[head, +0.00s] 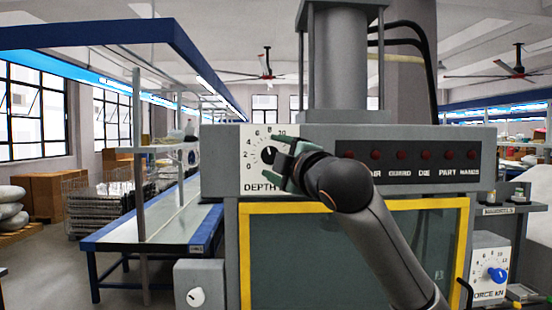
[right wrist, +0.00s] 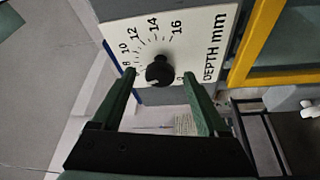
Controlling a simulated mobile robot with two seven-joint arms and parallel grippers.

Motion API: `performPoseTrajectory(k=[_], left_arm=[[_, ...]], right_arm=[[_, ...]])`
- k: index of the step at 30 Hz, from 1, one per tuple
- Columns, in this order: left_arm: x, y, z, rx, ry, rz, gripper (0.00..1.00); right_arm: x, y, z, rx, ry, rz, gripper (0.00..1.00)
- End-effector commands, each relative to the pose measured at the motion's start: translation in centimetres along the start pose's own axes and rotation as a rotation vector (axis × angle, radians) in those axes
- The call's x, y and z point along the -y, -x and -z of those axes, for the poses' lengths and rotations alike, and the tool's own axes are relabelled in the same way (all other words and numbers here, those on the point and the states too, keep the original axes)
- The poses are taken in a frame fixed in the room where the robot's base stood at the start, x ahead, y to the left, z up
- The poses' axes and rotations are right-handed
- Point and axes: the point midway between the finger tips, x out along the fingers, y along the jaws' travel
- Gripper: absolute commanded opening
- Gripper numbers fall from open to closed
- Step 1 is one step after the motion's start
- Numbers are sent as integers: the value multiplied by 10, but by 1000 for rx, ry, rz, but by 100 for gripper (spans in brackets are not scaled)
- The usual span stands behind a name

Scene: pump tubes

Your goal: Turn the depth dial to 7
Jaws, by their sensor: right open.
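The depth dial is a black round knob (head: 268,153) on a white panel marked "DEPTH" (head: 249,176) at the upper left of the grey press. In the right wrist view the knob (right wrist: 159,71) sits on its numbered scale, with 8 to 16 readable and the lower numbers partly hidden. A small pale mark shows on the knob, but its exact reading cannot be told. My right gripper (head: 280,163) is open in front of the panel. Its green fingers (right wrist: 160,82) stand on either side of the knob, apparently without gripping it. My left gripper is out of view.
A row of red lamps (head: 402,155) lies right of the dial. A yellow-framed window (head: 300,207) is below. A blue "FORCE kN" knob (head: 497,274) is at lower right and a white knob (head: 195,297) at lower left. A workbench (head: 160,229) stands left.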

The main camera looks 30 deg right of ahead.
Motion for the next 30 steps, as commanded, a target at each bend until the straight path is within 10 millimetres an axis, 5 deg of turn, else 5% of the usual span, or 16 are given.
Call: performPoseTrajectory(k=[5, 21, 30], left_arm=[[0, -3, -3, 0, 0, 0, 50], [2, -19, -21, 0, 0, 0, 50], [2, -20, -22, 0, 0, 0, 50]], right_arm=[[0, 10, 0, 0, 0, -3, 76], [0, 113, 0, 0, -1, -4, 76], [0, 126, 0, 0, 0, 0, 76]])
